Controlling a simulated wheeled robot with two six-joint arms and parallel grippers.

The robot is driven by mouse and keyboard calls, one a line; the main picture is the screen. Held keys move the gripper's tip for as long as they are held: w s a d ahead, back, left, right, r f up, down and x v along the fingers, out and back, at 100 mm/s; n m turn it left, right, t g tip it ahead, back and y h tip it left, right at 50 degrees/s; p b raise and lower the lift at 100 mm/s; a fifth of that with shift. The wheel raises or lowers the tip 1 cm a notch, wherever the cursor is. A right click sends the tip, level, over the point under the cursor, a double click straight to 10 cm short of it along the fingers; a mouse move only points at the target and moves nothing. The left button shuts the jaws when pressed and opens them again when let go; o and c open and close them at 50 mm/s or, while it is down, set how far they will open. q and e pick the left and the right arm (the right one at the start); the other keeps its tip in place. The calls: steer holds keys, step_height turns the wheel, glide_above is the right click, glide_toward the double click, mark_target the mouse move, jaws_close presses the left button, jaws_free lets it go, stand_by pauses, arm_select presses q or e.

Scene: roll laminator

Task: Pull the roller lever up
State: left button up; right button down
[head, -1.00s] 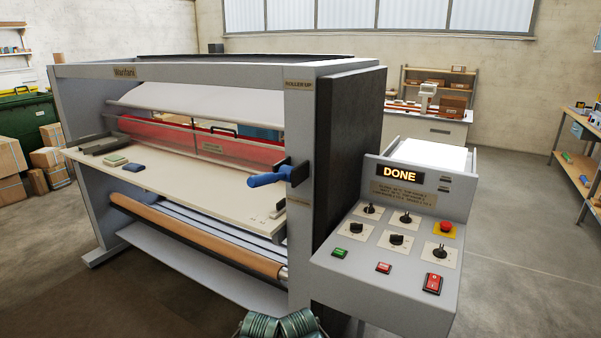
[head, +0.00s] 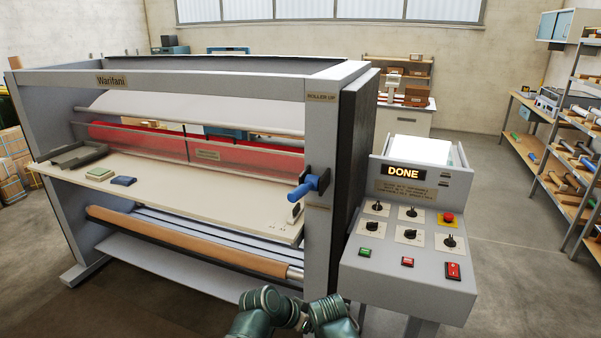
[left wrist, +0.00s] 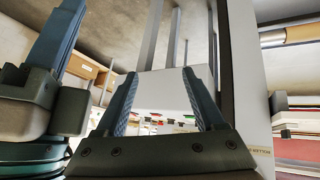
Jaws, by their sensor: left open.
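The roller lever (head: 308,187) is a blue handle on a dark mount on the laminator's front right post (head: 322,140). It sticks out toward me, angled slightly down and left. A ROLLER UP label (head: 321,97) is above it and a smaller, unreadable label is below. My left gripper (left wrist: 160,75) is open and empty in the left wrist view; the lever is not visible between its fingers. Part of my right gripper (left wrist: 57,45) shows at that view's left edge, with its opening hidden. In the head view only my green arm links show, below the lever.
The control panel (head: 400,265), with knobs, buttons and a DONE display (head: 403,171), stands close right of the post. The laminator's feed table (head: 200,200) holds two small pads at its left. Shelves (head: 580,130) stand at the far right. Open floor lies beyond the panel.

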arm_select(q)
steer(key=w+a+r+t+h+p, duration=0.1)
steer(key=w+r+t+h+p, duration=0.1)
steer(key=w+r+t, duration=0.45)
steer(key=w+a+r+t+h+p, duration=0.1)
steer(key=w+r+p, duration=0.15)
steer(key=r, duration=0.75)
steer(key=w+a+r+n+t+y+p, duration=0.1)
steer(key=w+a+r+n+t+y, duration=0.1)
steer(key=a+r, duration=0.5)
steer(key=w+a+t+y, duration=0.1)
steer(key=w+t, duration=0.1)
steer(key=t, duration=0.1)
steer(key=shift+w+r+p, duration=0.15)
steer(key=shift+r+p, duration=0.2)
steer(key=shift+r, duration=0.05)
arm_select(e)
step_height(320, 180, up, 8)
steer(key=shift+f, duration=0.25)
arm_select(q)
steer(key=shift+d, duration=0.1)
